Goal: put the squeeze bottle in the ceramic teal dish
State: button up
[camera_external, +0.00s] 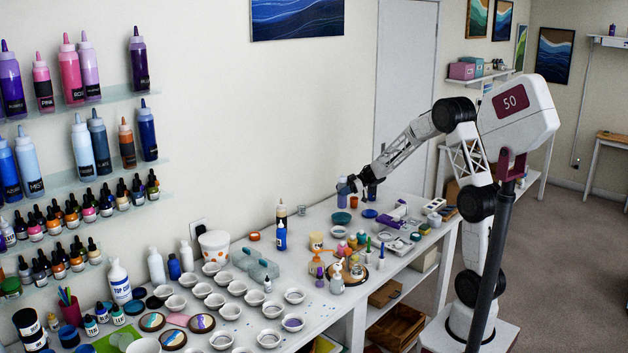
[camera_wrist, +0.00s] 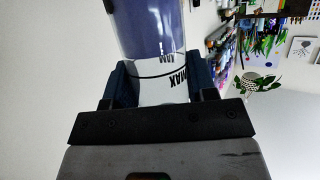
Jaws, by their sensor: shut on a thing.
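My gripper (camera_external: 354,185) is at the far end of the table, its fingers closed around a squeeze bottle (camera_external: 342,192). In the wrist view, my gripper (camera_wrist: 164,84) has a dark finger on each side of the squeeze bottle (camera_wrist: 150,35), which is clear with blue-purple contents and "MAX" lettering. The ceramic teal dish (camera_external: 342,217) stands on the table below the bottle in the external view. The bottle appears to be above it; the exact gap is hard to tell. The dish does not show in the wrist view.
An orange-brown cup (camera_external: 354,202) and a blue round lid (camera_external: 369,213) are close to the dish. Pump bottles (camera_external: 337,278) and small containers crowd the table nearer the camera. Several white cups (camera_external: 269,338) fill the near end. A wall is behind the table.

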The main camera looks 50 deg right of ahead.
aim_at(342, 203)
jog(key=shift+f, duration=1.8)
jog(key=shift+f, duration=1.9)
jog(key=o, duration=1)
jog(key=shift+f, duration=0.15)
jog(key=shift+o, duration=0.2)
jog(key=shift+r, duration=0.2)
jog(key=v, duration=1.2)
